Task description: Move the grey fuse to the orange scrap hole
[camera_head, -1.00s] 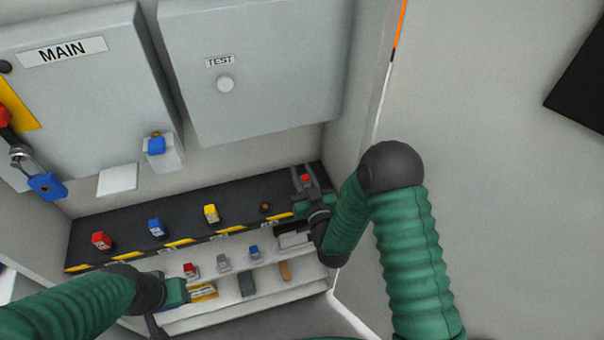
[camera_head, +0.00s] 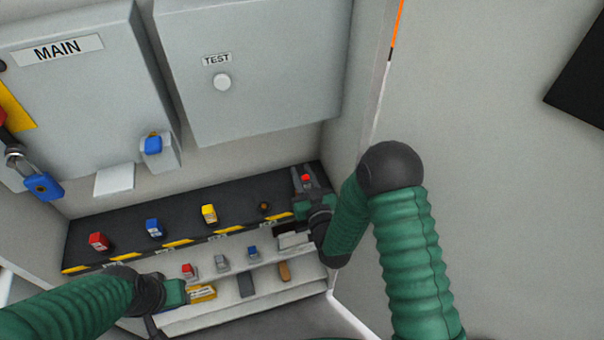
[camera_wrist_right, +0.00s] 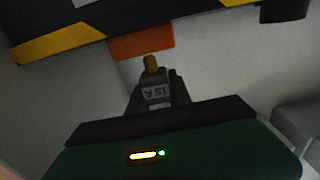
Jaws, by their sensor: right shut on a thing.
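My right gripper (camera_head: 307,182) is over the right end of the black ledge, with a small red spot showing at its fingers. In the right wrist view its fingers (camera_wrist_right: 155,92) are shut on the grey fuse (camera_wrist_right: 157,93), which is marked 15 A and has a brass-coloured tip. An orange-brown panel (camera_wrist_right: 142,46) lies beyond the fuse tip, under the ledge edge; I cannot tell whether it is the scrap hole. An orange piece (camera_head: 284,271) shows on the lower shelf. My left gripper (camera_head: 176,292) is low at the left, beside a yellow block; its fingers are unclear.
The black ledge (camera_head: 185,225) carries a red fuse (camera_head: 98,241), a blue fuse (camera_head: 153,228), a yellow fuse (camera_head: 209,213) and a round socket (camera_head: 264,206). Smaller red, grey and blue pieces stand on the shelf below. A wall (camera_head: 350,130) bounds the right side.

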